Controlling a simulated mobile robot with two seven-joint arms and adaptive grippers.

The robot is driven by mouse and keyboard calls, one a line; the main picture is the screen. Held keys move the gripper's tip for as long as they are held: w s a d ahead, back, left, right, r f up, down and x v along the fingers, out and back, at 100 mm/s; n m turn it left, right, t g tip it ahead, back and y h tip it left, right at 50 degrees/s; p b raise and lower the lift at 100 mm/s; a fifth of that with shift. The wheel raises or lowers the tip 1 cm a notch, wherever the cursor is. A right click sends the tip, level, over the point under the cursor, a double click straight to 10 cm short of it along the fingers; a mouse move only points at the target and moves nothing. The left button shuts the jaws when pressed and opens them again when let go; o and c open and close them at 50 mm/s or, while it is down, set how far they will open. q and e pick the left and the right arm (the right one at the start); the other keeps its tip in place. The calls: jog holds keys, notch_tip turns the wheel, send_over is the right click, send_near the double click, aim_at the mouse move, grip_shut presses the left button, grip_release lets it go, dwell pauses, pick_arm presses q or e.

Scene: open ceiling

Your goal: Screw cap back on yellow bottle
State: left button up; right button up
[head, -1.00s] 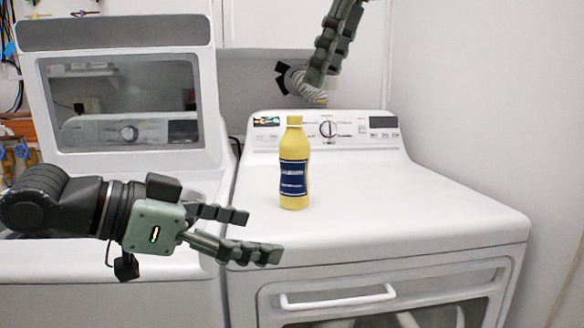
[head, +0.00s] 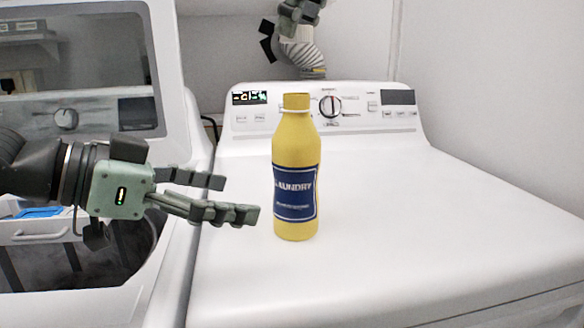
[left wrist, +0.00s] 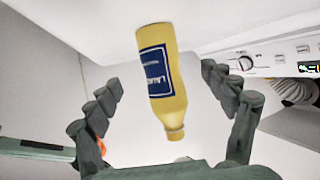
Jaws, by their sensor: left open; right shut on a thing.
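The yellow bottle (head: 297,145) with a blue laundry label stands upright on the white machine's top. Its top end is yellow with a pale ring below it; I cannot tell whether a cap is on it. My left gripper (head: 240,198) is open and empty, just left of the bottle. In the left wrist view the bottle (left wrist: 163,85) appears between the spread fingers (left wrist: 170,85), with its neck towards the palm. Part of my right gripper (head: 303,10) shows at the top edge, shut; what it holds is not visible.
The white machine's top (head: 420,225) is clear around and right of the bottle. Its control panel (head: 325,118) rises behind, with a ribbed hose (head: 306,58) beyond. An open-lidded washer (head: 85,80) stands at left.

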aim_at(297, 206)
pick_arm(q)
jog(key=shift+s, duration=0.2)
pick_arm(e)
jog(key=shift+s+r, duration=0.1)
jog(key=shift+s, duration=0.1)
pick_arm(q)
jog(key=shift+d, duration=0.1)
jog(key=x, duration=1.2)
jog(key=shift+w, duration=0.1)
pick_arm(e)
jog(key=shift+w, duration=0.1)
pick_arm(q)
jog(key=c, duration=1.8)
pick_arm(e)
jog(key=shift+f, duration=2.55)
jog(key=shift+f, duration=0.9)
